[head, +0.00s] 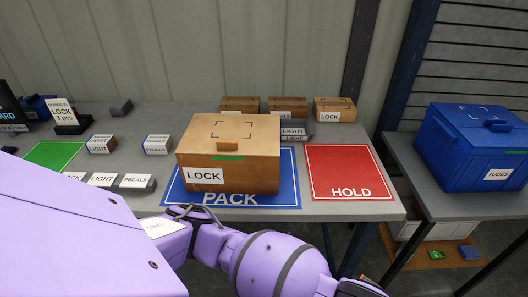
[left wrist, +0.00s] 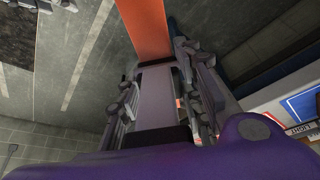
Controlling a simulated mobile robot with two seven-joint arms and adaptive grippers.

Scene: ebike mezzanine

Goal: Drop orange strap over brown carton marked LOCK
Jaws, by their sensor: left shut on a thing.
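A large brown carton (head: 250,172) marked LOCK sits on the blue PACK mat (head: 286,194) in the head view. Its lid is on, with a small brown block on top and a green strip on the front. In the left wrist view my left gripper (left wrist: 155,62) is shut on an orange strap (left wrist: 147,28), which runs up out of the picture. The strap and the left gripper's fingers do not show in the head view. Purple arm links of mine cross the bottom of the head view. My right gripper is not in view.
Smaller LOCK cartons (head: 334,108) stand along the table's back. A red HOLD mat (head: 347,165) lies empty to the right. A blue TUBES box (head: 475,148) stands on a side table.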

